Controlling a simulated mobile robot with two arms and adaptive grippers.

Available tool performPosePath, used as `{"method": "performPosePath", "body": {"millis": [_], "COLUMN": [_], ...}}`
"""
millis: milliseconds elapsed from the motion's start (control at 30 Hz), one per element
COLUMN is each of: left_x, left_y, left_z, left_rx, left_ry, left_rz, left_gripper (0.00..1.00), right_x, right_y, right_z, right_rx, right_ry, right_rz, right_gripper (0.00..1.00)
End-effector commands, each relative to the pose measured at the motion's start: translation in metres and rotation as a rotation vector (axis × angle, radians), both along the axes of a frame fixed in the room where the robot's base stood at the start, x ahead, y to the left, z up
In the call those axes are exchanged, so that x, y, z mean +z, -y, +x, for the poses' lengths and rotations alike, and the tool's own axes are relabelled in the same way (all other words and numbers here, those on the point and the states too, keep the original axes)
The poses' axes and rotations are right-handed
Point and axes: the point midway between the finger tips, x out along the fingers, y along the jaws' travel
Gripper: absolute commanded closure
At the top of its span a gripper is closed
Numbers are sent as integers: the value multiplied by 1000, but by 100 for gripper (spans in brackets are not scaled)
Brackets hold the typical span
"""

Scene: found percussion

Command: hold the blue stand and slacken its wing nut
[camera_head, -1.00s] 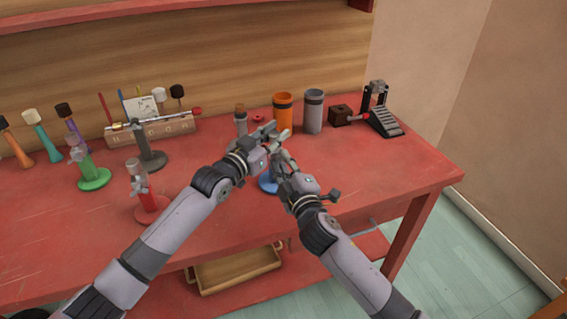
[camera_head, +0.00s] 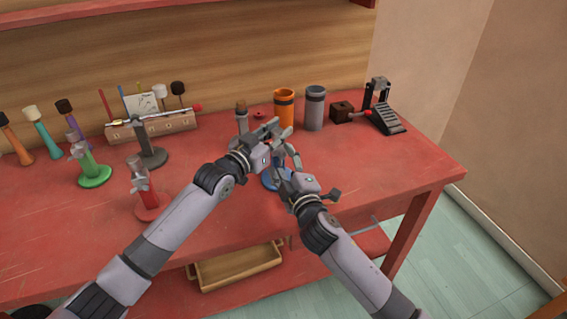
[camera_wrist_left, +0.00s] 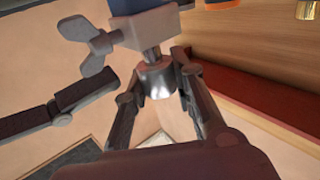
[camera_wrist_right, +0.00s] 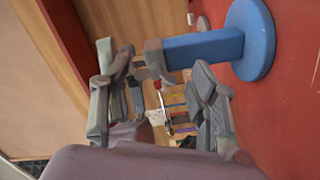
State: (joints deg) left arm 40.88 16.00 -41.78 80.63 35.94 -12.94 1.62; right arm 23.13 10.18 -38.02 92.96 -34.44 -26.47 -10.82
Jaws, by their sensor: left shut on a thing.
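The blue stand has a round base (camera_head: 274,180) on the red table; its blue post (camera_wrist_right: 205,47) shows in the right wrist view. In the left wrist view, a silver cylinder (camera_wrist_left: 157,80) under the stand's pale clamp block (camera_wrist_left: 155,27) sits between the fingers of my left gripper (camera_wrist_left: 157,88), which is shut on it. The grey wing nut (camera_wrist_left: 88,47) sticks out to the left of the block. My right gripper (camera_wrist_right: 160,75) is open beside the stand's top, its fingers apart. One of its fingers shows below the wing nut, clear of it. The wing nut is hard to make out in the head view.
An orange cup (camera_head: 284,112) and a grey cup (camera_head: 314,110) stand just behind the grippers. A black pedal (camera_head: 385,118) is at the right. Red (camera_head: 147,205), green (camera_head: 95,175) and grey (camera_head: 152,157) stands are to the left. The front right tabletop is clear.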

Motion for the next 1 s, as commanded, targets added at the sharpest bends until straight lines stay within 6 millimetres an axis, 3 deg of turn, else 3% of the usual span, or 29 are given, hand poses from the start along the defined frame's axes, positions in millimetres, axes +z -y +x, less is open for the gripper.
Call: {"method": "performPosePath", "body": {"millis": [367, 800, 1000], "left_x": [-1, -1, -1], "left_y": [-3, -4, -3], "left_z": [1, 2, 1], "left_rx": [5, 6, 6], "left_ry": [0, 0, 0], "left_rz": [6, 7, 6], "left_gripper": [100, 100, 100], "right_x": [2, 1, 1], "right_y": [3, 29, 36], "right_z": [-8, -88, -110], "right_rx": [-1, 0, -2], "right_ry": [4, 1, 2], "right_rz": [0, 1, -1], "right_gripper": [45, 45, 45]}}
